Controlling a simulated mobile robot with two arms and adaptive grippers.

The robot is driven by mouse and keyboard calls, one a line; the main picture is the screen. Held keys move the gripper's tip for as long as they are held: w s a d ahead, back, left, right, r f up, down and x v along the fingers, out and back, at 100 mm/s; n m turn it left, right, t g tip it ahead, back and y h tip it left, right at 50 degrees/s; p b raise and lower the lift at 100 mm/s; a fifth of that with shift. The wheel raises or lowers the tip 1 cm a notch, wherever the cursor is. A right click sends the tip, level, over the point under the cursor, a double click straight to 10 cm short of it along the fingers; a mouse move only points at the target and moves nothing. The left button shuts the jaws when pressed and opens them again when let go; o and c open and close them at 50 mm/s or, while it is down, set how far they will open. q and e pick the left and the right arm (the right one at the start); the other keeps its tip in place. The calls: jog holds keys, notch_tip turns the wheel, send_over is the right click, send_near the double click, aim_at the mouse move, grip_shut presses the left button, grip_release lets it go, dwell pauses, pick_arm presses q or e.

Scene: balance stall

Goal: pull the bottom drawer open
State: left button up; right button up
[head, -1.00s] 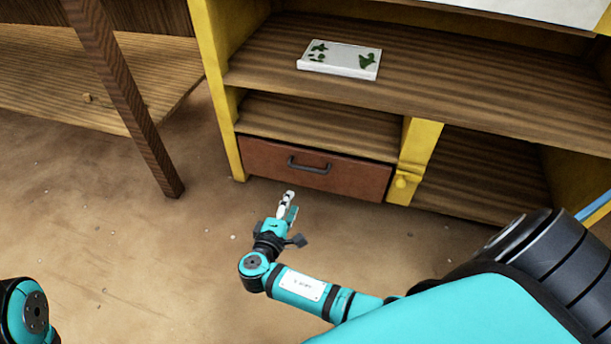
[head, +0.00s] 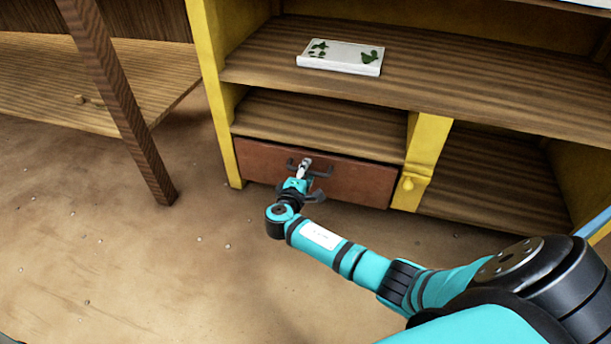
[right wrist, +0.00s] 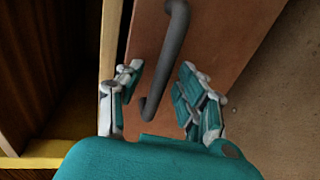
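The bottom drawer (head: 357,184) has a reddish-brown front and sits at the foot of the yellow cabinet in the head view. It looks closed. Its dark bar handle (head: 325,171) is partly hidden by my right gripper (head: 304,164). In the right wrist view, the handle (right wrist: 172,62) runs between the two fingers of my right gripper (right wrist: 160,98). The fingers are open, with a gap between each of them and the handle. The drawer front (right wrist: 222,35) fills the area behind them. My left gripper does not show.
A white tray with green leaf patterns (head: 341,58) lies on the shelf above. A yellow post with a knob (head: 422,150) stands right of the drawer. A wooden table leg (head: 122,110) stands to the left.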

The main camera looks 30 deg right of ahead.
grip_shut()
dwell(0.3)
dwell(0.4)
